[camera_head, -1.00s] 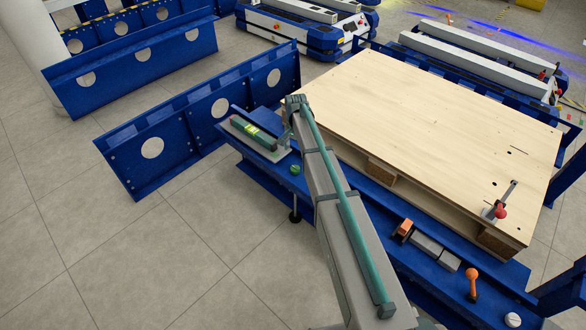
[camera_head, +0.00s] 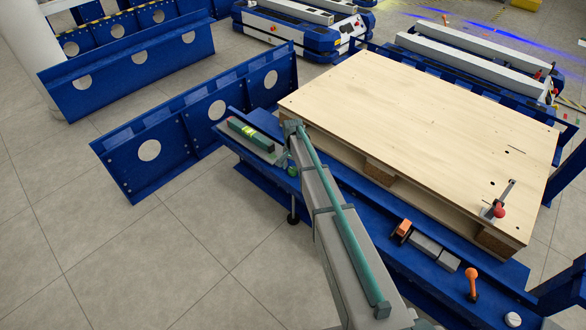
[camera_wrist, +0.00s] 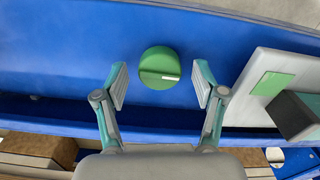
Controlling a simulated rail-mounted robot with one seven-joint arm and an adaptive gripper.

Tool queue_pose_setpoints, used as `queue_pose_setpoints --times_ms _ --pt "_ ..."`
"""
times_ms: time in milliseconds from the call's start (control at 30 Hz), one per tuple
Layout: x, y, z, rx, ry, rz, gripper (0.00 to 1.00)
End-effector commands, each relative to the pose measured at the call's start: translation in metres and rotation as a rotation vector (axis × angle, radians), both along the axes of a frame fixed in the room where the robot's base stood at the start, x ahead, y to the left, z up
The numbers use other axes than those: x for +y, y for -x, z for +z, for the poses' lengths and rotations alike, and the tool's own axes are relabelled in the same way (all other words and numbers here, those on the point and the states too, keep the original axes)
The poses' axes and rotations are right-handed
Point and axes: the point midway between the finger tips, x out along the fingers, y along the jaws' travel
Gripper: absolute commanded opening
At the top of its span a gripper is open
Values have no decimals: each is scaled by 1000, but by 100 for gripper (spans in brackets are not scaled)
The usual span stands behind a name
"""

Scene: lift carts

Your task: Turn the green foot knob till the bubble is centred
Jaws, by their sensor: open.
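The green foot knob (camera_head: 292,170) sits on the blue beam, with a dark foot below it. In the wrist view the round knob (camera_wrist: 159,60) lies between the two fingertips of my gripper (camera_wrist: 160,80). The fingers are spread, with a gap on each side of the knob. The spirit level (camera_head: 250,134) with a yellow-green vial lies on a grey plate (camera_head: 278,158) to the left of the knob. The bubble is too small to make out. In the head view my arm hides most of the gripper.
A wooden board (camera_head: 420,105) on a pallet fills the area right of my arm. An orange-handled lever (camera_head: 472,284) and a red-knobbed clamp (camera_head: 498,208) stand at the right. In the wrist view the grey plate (camera_wrist: 258,62) is close to the right finger.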

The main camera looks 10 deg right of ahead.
Motion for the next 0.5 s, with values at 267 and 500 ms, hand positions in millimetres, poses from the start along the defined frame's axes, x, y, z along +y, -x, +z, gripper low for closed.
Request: queue_pose_setpoints --times_ms 267,500 --pt "0 0 0 0 0 0 47" --pt "0 0 0 0 0 0 10"
